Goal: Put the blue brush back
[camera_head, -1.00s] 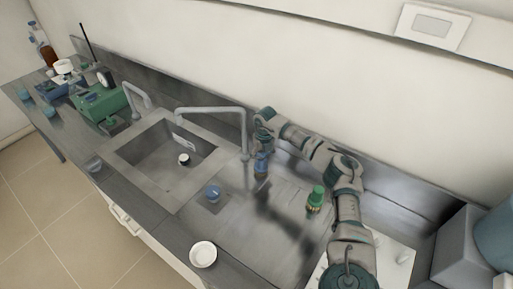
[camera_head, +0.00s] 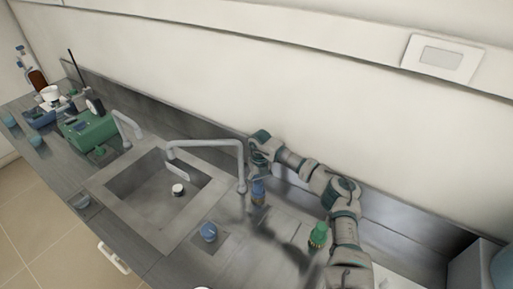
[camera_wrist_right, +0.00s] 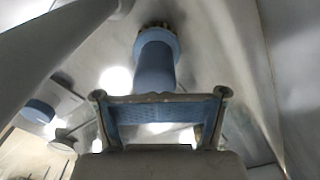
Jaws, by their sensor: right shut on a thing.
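The blue brush (camera_head: 258,191) is in my right gripper (camera_head: 259,176), just right of the tall faucet's base. In the right wrist view, the blue brush (camera_wrist_right: 156,68) extends away from between the fingers of my right gripper (camera_wrist_right: 160,112), its bristle end far from me. The gripper is shut on it. In the head view the brush hangs down over the steel counter (camera_head: 283,221); I cannot tell whether its lower end touches. A green brush (camera_head: 318,236) stands upright on the counter, right of and nearer than the blue one. My left gripper is not in view.
A sink (camera_head: 155,205) with a small white, dark-topped item (camera_head: 178,190) lies to the left. The tall faucet (camera_head: 241,165) stands close beside my gripper, and the back wall is close behind. A blue-topped container (camera_head: 208,232) sits at the sink's right. A green device (camera_head: 88,128) stands farther left.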

